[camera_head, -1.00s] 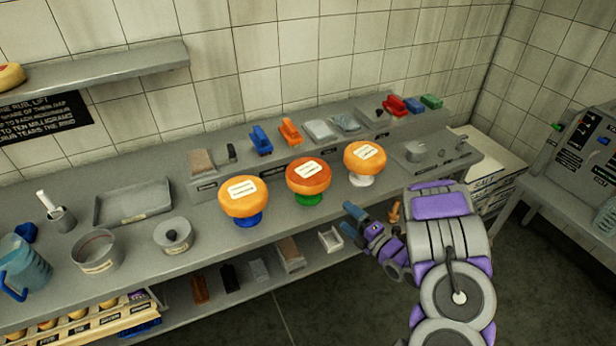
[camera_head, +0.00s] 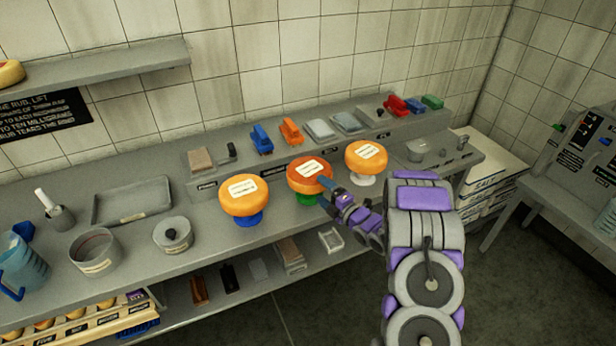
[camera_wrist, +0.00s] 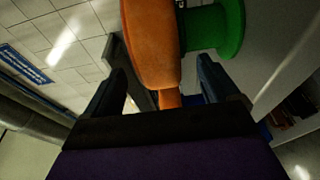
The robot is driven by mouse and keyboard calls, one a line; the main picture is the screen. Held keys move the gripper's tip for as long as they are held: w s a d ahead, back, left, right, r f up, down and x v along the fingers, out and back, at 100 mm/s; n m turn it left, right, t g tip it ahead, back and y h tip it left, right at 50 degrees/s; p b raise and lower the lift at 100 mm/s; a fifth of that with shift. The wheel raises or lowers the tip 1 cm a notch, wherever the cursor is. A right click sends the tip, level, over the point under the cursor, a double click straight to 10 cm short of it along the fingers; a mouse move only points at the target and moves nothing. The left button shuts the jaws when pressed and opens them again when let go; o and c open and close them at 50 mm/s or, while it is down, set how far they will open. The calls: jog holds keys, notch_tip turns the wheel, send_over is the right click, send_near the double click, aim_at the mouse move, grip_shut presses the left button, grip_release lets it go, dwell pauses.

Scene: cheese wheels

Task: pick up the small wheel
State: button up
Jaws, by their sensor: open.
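Three orange cheese wheels stand in a row on the counter: one on a blue stand (camera_head: 243,197), a redder one on a green stand (camera_head: 309,175), and one on a white stand (camera_head: 366,158). I cannot tell for sure which is the small wheel. My gripper (camera_head: 327,192) is at the right front side of the green-stand wheel, partly covering its stand. In the wrist view that wheel (camera_wrist: 152,40) and its green stand (camera_wrist: 222,28) appear turned sideways, beyond and between my open fingers (camera_wrist: 160,68). Contact is not clear.
Behind the wheels, a raised ledge (camera_head: 215,178) carries brushes and blocks. Left are a grey tray (camera_head: 133,202), a round pan (camera_head: 96,252), a lidded pot (camera_head: 173,236) and a blue jug (camera_head: 22,265). A lower shelf (camera_head: 215,308) runs underneath.

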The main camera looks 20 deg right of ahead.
jog(key=shift+w+d, duration=0.2)
jog(key=shift+w, duration=1.1)
jog(key=shift+a, duration=0.25)
jog(key=shift+c, duration=0.3)
jog(key=shift+a, duration=0.2)
jog(key=shift+c, duration=1.4)
jog(key=shift+s+d, duration=0.1)
jog(key=shift+d, duration=0.1)
grip_shut()
